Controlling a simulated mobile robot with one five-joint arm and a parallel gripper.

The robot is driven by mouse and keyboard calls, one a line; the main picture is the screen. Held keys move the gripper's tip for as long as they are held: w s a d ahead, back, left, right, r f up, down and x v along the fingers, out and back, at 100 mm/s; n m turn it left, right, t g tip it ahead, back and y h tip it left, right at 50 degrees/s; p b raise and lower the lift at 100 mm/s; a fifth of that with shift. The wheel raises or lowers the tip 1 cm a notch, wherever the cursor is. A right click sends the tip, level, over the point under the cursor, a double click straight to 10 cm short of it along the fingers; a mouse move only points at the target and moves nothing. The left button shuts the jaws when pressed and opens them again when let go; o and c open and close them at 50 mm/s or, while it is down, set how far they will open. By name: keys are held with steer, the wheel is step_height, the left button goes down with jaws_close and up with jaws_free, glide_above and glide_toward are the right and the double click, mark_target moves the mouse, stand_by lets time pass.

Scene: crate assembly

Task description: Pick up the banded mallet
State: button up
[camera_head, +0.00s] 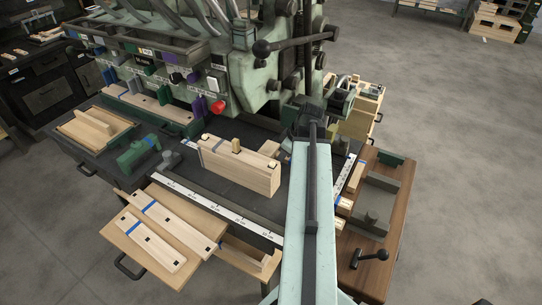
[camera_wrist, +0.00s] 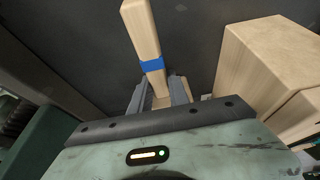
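In the wrist view, a pale wooden bar with a blue band (camera_wrist: 142,36), which looks like the banded mallet's handle, runs from the top edge down between the fingers of my gripper (camera_wrist: 157,80). The fingers stand on either side of it, with small dark gaps showing. A wider wooden part (camera_wrist: 161,102) shows at its lower end, partly hidden by my gripper. In the head view, my gripper (camera_head: 306,118) is over the dark bench, right of the wooden block assembly. My arm hides much of that spot, and I cannot make out the mallet clearly there.
A large wooden block (camera_wrist: 268,60) stands close on the right in the wrist view; the block assembly (camera_head: 240,168) is on the bench. A white ruler strip (camera_head: 215,206) runs along the front. A green machine (camera_head: 235,75) rises behind. A brown side table (camera_head: 385,215) stands right.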

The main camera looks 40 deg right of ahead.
jaws_close()
step_height(320, 180, up, 10)
steer(key=p, duration=1)
